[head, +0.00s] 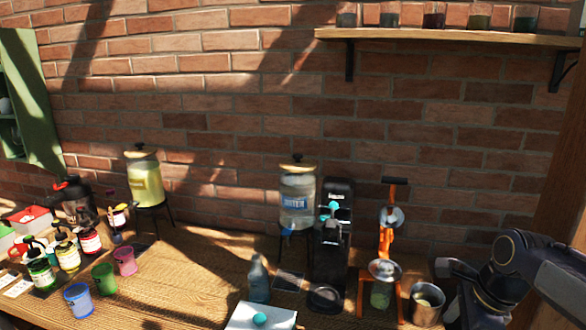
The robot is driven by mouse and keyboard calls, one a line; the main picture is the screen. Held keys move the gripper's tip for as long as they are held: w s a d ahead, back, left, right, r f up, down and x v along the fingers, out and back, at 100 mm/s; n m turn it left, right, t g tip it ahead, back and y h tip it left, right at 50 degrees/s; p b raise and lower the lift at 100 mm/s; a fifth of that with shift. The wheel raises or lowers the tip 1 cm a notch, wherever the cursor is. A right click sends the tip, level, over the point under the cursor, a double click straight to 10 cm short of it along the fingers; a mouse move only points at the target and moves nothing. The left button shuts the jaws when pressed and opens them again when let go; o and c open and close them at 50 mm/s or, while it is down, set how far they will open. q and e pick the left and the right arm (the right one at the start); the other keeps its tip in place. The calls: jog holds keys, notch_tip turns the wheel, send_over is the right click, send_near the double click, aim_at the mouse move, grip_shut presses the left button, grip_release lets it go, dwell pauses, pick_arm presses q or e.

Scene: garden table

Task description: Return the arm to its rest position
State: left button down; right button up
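My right arm comes in from the right edge and bends down over the right end of the table. My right gripper (449,291) is low at the right, just right of a metal cup (427,304). Its dark fingers look spread, with nothing seen between them. I cannot tell whether it touches the cup. My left arm and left gripper are not in view.
An orange press (387,240) and a black dispenser machine (333,230) stand left of the cup. Behind are a water jar (297,200) and a yellow jar (145,182). Bottles and coloured cups fill the left. A shelf (450,38) hangs on the brick wall.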

jog(key=s+a+f+n+t, duration=0.1)
jog(key=s+a+f+n, duration=0.2)
jog(key=s+n, duration=0.5)
jog(key=s+a+f+n+t+y+b, duration=0.1)
jog(key=s+a+f+n+t, duration=0.1)
jog(key=s+a+n, duration=0.3)
jog(key=s+n, duration=0.4)
jog(key=n, duration=0.3)
jog(key=shift+s+a+f+t+y, duration=0.3)
jog(key=shift+f, duration=0.1)
